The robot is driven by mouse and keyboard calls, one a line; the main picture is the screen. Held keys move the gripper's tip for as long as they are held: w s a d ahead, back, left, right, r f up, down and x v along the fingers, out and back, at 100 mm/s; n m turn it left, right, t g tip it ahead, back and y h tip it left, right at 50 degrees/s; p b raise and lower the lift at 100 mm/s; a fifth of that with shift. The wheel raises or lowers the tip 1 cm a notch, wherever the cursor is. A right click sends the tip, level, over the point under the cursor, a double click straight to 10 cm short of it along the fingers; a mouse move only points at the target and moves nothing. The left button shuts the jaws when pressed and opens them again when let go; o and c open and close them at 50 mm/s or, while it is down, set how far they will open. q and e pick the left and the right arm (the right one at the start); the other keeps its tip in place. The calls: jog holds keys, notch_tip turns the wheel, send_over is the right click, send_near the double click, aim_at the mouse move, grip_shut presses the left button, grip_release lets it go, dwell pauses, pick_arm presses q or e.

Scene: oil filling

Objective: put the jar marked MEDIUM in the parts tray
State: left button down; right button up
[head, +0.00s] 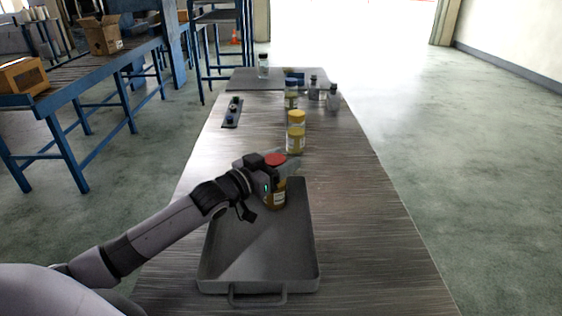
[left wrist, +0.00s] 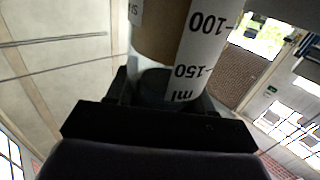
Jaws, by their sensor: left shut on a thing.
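My left gripper (head: 265,178) is shut on a jar with a red lid and amber contents (head: 276,198). In the head view the jar is upright over the far end of the grey parts tray (head: 240,265); I cannot tell whether it touches the tray floor. In the left wrist view the jar (left wrist: 185,45) fills the upper middle, between the fingers (left wrist: 160,120), with scale marks 100 and 150 ml showing upside down. The word MEDIUM is not readable on any jar. The rest of the tray is empty. My right gripper is not in view.
A black-lidded jar (head: 264,66) stands at the far end. A small dark rack (head: 232,112) lies left. The table's right side is clear.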

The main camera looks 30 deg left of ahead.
pick_arm(q)
jog(key=shift+r, duration=0.1)
jog(key=shift+c, duration=2.1)
grip_release()
jog(key=shift+f, duration=0.2)
jog(key=shift+r, duration=0.2)
jog(key=v, duration=0.7)
jog(key=shift+s, duration=0.25)
